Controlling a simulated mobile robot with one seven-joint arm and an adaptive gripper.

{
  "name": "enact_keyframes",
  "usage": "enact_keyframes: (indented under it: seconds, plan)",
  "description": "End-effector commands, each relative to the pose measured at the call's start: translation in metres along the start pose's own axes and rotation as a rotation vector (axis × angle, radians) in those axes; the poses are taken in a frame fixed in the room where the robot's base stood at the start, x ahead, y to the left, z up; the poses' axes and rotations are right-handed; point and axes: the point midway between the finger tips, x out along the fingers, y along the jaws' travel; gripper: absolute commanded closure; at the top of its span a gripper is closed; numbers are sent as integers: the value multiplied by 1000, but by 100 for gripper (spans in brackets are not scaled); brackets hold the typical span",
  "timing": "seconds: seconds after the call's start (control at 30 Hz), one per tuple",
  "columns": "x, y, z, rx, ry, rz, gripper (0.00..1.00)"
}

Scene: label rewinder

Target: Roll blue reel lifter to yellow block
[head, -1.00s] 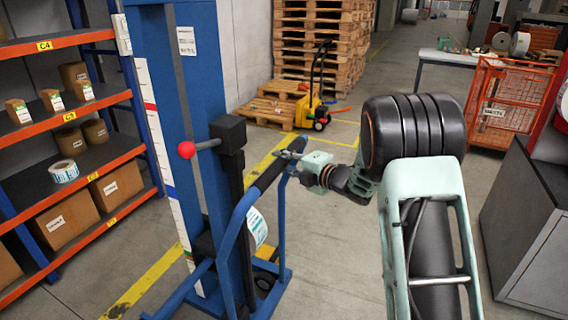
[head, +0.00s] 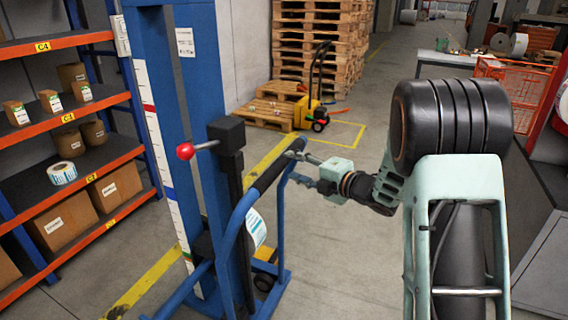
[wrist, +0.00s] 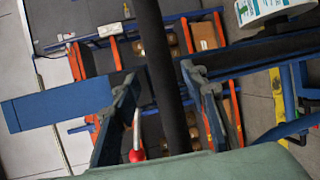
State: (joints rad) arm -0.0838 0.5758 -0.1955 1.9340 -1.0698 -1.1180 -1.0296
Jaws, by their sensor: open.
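The blue reel lifter (head: 207,90) stands upright at centre left in the head view, with a tall mast and a blue push frame with a black grip bar (head: 272,172). My gripper (head: 304,166) is open and empty just right of the grip bar's upper end. In the wrist view, the dark bar (wrist: 165,80) runs between my two spread fingers; I cannot tell whether it lies between them or beyond them. A small yellow piece (head: 265,256) shows low behind the push frame, partly hidden; I cannot tell whether it is the yellow block.
A shelf rack (head: 75,118) with boxes and reels stands at left. Stacked pallets (head: 320,45) and a yellow pallet stacker (head: 310,108) are at the back. A yellow floor line (head: 150,285) runs past the lifter. A grey cabinet (head: 540,245) is at right. Floor beyond the lifter is open.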

Motion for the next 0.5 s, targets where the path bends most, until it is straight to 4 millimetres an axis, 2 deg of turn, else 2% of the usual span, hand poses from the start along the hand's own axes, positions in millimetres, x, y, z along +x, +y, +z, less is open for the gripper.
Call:
enact_keyframes:
  seconds: [0.1,0.2,0.33,0.5]
  plan:
    - [-25,1,1,0,-3,1,60]
    - [-39,1,1,-1,-2,1,60]
    - [-50,0,0,-1,0,0,60]
    - [-53,0,0,-1,1,1,60]
